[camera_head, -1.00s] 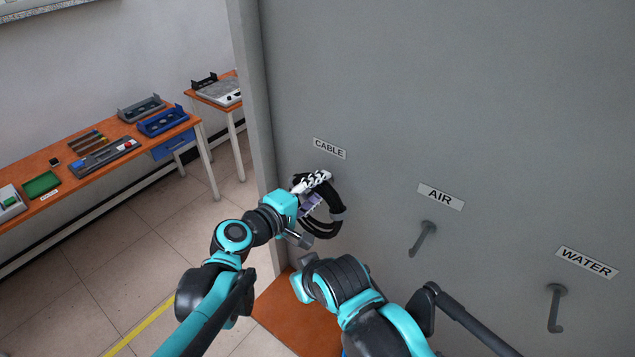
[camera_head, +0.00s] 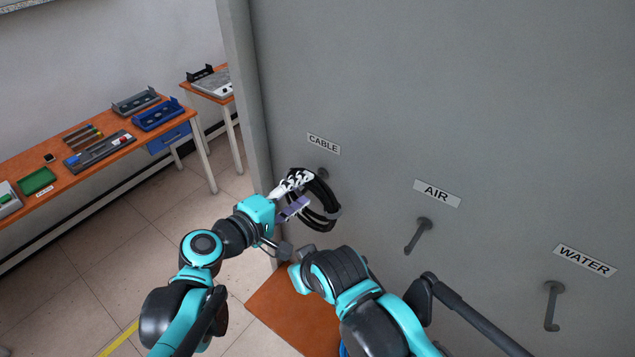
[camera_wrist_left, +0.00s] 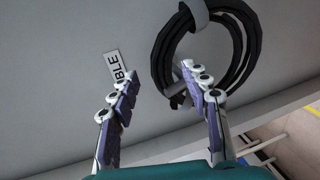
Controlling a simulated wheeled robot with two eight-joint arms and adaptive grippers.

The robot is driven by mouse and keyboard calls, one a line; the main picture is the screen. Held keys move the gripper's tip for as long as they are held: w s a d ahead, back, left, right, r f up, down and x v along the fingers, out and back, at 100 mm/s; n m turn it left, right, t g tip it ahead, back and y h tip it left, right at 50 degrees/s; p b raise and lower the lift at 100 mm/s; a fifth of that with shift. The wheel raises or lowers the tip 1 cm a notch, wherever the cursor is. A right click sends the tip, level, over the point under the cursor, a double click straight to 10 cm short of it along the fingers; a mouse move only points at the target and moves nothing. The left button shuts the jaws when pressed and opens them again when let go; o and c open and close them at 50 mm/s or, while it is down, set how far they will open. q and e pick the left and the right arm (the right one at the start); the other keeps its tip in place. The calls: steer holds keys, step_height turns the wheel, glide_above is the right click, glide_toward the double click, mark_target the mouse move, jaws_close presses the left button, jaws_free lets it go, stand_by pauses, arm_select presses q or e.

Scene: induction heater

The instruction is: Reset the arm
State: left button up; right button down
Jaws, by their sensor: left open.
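A black cable coil (camera_head: 325,215) with a grey strap hangs on the hook (camera_head: 323,174) below the CABLE sign (camera_head: 324,143) on the grey wall. My left gripper (camera_head: 299,190) is just left of the coil, its white and purple fingers overlapping the coil's left edge in the head view.
Empty hooks hang under the AIR sign (camera_head: 437,193) and the WATER sign (camera_head: 585,260). An orange-topped workbench (camera_head: 20,165) with trays and tools stands at the left, with a smaller table (camera_head: 222,98) behind. The tiled floor between is clear.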

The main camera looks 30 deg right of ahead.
arm_select(q)
steer(key=w+v, duration=0.1)
steer(key=v, duration=0.6)
steer(key=s+a+f+m+y+b, duration=0.2)
steer(key=a+f+y+b, duration=0.5)
steer(key=a+f, duration=1.1)
steer(key=s+a+f+m+t+y+b, duration=0.1)
steer(key=s+a+f+y+b, duration=0.4)
steer(key=a+f+b, duration=1)
steer(key=a+f+m+y, duration=0.1)
steer(key=a+f+y, duration=0.1)
steer(key=a+f, duration=0.1)
steer(key=shift+a+f, duration=0.3)
steer(key=shift+f, duration=0.05)
arm_select(e)
step_height(320, 180, down, 22)
steer(key=a, duration=0.1)
steer(key=shift+a, duration=0.15)
arm_select(q)
steer(key=shift+s, duration=0.1)
arm_select(e)
steer(key=shift+f, duration=0.1)
